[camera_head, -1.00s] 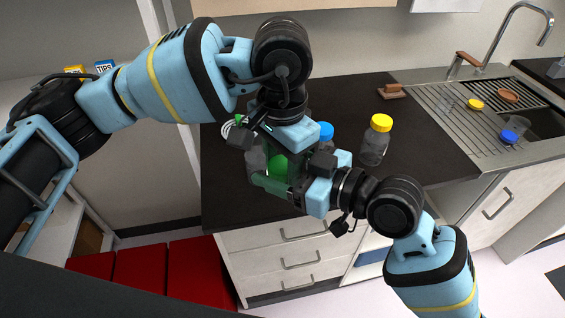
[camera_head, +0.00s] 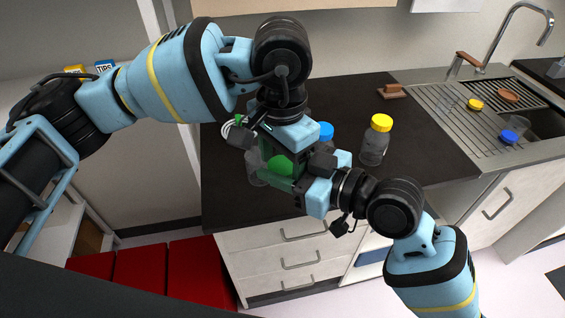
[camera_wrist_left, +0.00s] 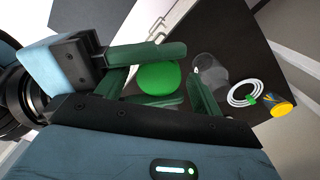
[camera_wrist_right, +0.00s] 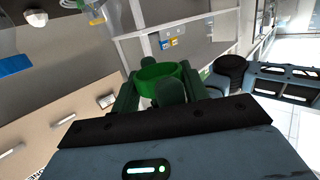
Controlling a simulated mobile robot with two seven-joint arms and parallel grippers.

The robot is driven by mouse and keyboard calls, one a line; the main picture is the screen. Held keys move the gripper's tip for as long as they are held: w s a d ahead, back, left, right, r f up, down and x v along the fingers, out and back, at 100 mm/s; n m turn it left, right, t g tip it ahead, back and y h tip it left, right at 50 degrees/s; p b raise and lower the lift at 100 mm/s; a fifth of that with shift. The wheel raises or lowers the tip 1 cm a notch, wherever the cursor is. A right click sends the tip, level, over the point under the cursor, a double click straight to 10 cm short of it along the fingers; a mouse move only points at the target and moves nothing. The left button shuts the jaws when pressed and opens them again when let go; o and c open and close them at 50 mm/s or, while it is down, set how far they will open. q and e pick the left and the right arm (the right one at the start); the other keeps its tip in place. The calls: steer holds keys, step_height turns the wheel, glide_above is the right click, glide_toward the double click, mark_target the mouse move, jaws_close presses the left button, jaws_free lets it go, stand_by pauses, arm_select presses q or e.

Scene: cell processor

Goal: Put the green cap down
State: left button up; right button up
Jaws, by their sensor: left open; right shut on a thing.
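The green cap (camera_head: 280,165) is held above the counter between my two hands. My right gripper (camera_head: 284,178) is shut on it, and the cap also shows between the right fingers in the right wrist view (camera_wrist_right: 160,80). My left gripper (camera_wrist_left: 185,75) is open, with its fingers spread around the cap's area in the left wrist view (camera_wrist_left: 158,77). I cannot tell whether a left finger touches the cap. A clear, uncapped vessel (camera_head: 254,172) stands on the counter (camera_head: 420,165) behind the hands; it also shows in the left wrist view (camera_wrist_left: 211,67).
A bottle with a yellow cap (camera_head: 375,142) stands right of the grippers. A blue cap (camera_head: 324,131) shows just behind them. A white coil (camera_head: 229,126) lies at the left. A sink with a drainboard (camera_head: 450,125) is at the right. The right part of the counter is clear.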

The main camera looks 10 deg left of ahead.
mark_target(282, 165)
arm_select(q)
steer(key=shift+s+r, duration=0.1)
arm_select(e)
steer(key=shift+w, duration=0.1)
arm_select(q)
step_height(282, 165, up, 12)
stand_by(0.4)
